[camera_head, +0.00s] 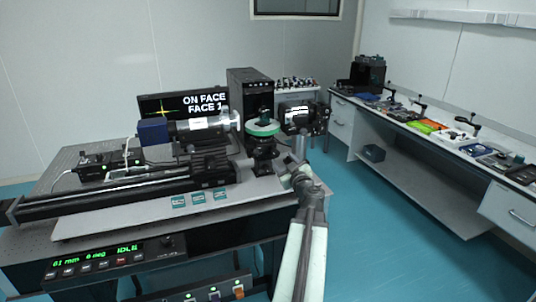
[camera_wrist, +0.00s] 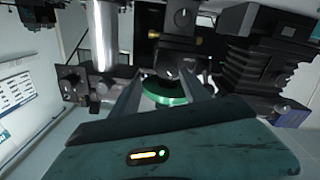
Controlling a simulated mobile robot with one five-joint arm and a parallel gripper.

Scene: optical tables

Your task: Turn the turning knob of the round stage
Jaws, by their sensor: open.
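The round stage (camera_head: 262,129) has a green rim and stands on a black mount at the right end of the near optical table. In the wrist view its green rim (camera_wrist: 165,97) shows between and beyond my finger tips. My gripper (camera_head: 289,172) is just to the right of the stage's mount in the head view, lower than the green rim. In the wrist view my gripper (camera_wrist: 163,82) has its two fingers apart, with nothing seen held between them. I cannot clearly pick out the turning knob, nor tell whether a finger touches the stage.
A silver post (camera_wrist: 103,35) and black optical mounts (camera_wrist: 262,48) crowd the area around my gripper. A blue-ended cylinder (camera_head: 190,128) lies left of the stage. A side bench (camera_head: 440,190) with tools stands at right. The teal floor (camera_head: 400,250) between is clear.

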